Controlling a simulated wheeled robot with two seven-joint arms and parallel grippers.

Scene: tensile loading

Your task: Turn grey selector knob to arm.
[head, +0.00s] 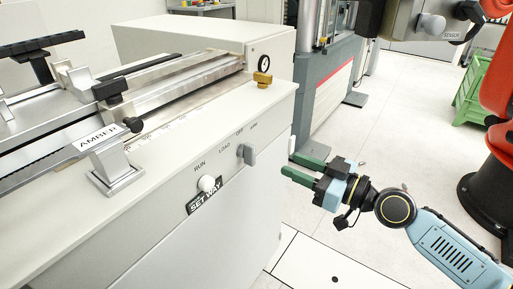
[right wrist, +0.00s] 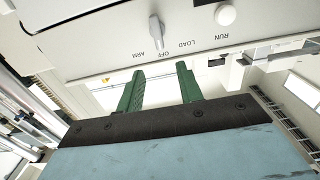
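The grey selector knob (head: 248,154) is on the front face of the white machine, near the OFF and ARM labels. In the right wrist view the knob (right wrist: 156,31) stands ahead of the fingertips, its lower end close to the word OFF. My right gripper (head: 287,164) is open and empty, with its green fingers to the right of the knob and apart from it. In the right wrist view the two fingers of the gripper (right wrist: 160,68) are spread, with the knob beyond the gap between them. My left gripper is not in view.
A white round knob (head: 207,184) sits left of the grey one, near RUN, above a SET WAY label (head: 205,200). A red robot arm (head: 495,95) and green crate (head: 473,90) are at right.

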